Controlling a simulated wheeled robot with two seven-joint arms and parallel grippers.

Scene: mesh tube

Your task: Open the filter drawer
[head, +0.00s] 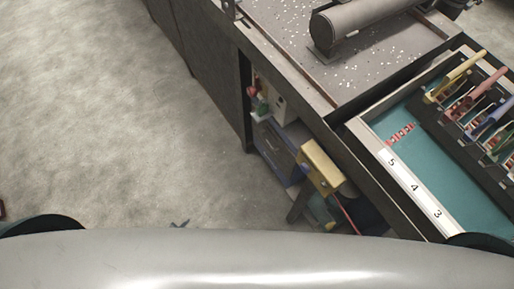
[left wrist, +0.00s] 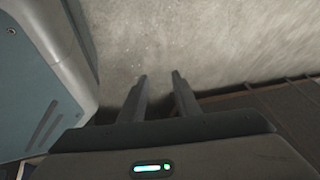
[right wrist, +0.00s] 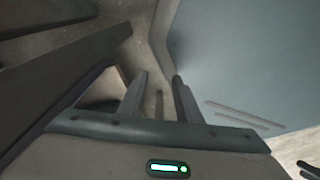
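A grey, drawer-like front with blue edges (head: 278,146) shows in the side of the dark bench in the head view. It looks shut; no label is readable, so I cannot tell for sure that it is the filter drawer. My left gripper (left wrist: 159,77) is open and empty, with bare floor beyond its fingers. Only small dark tips, apparently of it, show in the head view, well left of the bench. My right gripper (right wrist: 160,76) has its fingers apart with nothing held, close to dark panels and a grey-blue surface. It is not clearly visible in the head view.
A yellow box (head: 320,168) stands just right of the drawer-like front. On the bench (head: 290,50) lies a grey cylinder (head: 360,22). A teal-floored tray (head: 408,190) with numbers and a rack of coloured handles (head: 478,105) is at the right.

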